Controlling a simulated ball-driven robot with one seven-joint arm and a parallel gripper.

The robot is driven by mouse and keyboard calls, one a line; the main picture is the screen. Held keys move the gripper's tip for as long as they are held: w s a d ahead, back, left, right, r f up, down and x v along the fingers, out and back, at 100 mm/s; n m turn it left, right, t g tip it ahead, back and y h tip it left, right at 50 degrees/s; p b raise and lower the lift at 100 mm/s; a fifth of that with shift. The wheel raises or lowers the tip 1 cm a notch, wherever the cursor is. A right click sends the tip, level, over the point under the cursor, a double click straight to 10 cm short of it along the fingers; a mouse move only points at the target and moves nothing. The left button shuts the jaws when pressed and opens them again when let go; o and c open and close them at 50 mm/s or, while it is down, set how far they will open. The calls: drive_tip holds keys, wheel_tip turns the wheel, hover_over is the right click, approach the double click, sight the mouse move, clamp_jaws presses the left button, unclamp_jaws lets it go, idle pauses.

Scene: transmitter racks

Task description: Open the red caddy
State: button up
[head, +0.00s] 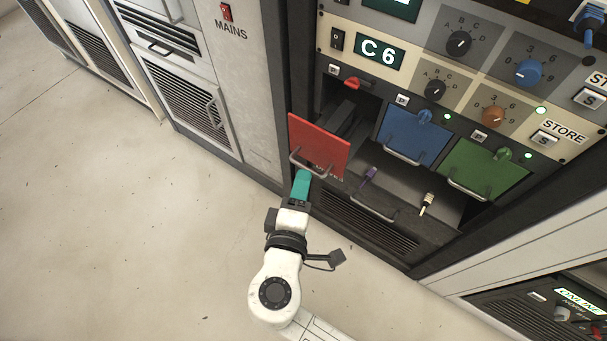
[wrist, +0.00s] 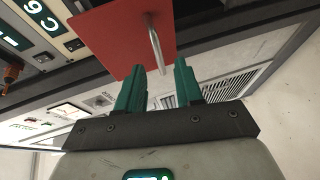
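The red caddy (head: 319,144) has a flat red front with a metal bar handle (head: 314,166) along its lower edge. Its front stands out from the rack, with a dark bay visible behind it. In the wrist view the red front (wrist: 120,40) fills the upper middle and its handle (wrist: 155,48) points down between my fingers. My gripper (head: 303,176) is just below the handle in the head view. In the wrist view my gripper's teal fingers (wrist: 160,68) are apart, with the handle's near end in line with the gap. Neither finger visibly touches it.
A blue caddy (head: 412,135) and a green caddy (head: 486,169) sit to the right with similar handles. A red latch (head: 352,83) is above the red caddy's bay. A purple plug (head: 369,175) and a white plug (head: 428,201) are below. Open floor (head: 130,220) lies left.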

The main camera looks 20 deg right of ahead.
drive_tip(key=v, duration=0.7)
drive_tip(key=shift+s+a, duration=0.2)
drive_tip(key=shift+s, duration=0.05)
drive_tip(key=shift+r, duration=0.1)
drive_tip(key=s+d+f+m+g, duration=0.2)
drive_tip(key=d+f+m+g, duration=0.4)
drive_tip(key=d, duration=0.7)
drive_tip(key=s+d+f+m+g+y, duration=0.5)
drive_tip(key=s+d+f+g+y, duration=0.25)
drive_tip(key=s, duration=0.25)
wheel_tip(320, 180, up, 16)
drive_tip(key=s+p, duration=0.1)
drive_tip(key=p, duration=1.4)
drive_tip(key=shift+s+d+f+t, duration=0.2)
drive_tip(key=shift+s+d+t, duration=0.1)
drive_tip(key=shift+d+t, duration=0.05)
drive_tip(key=shift+y, duration=0.25)
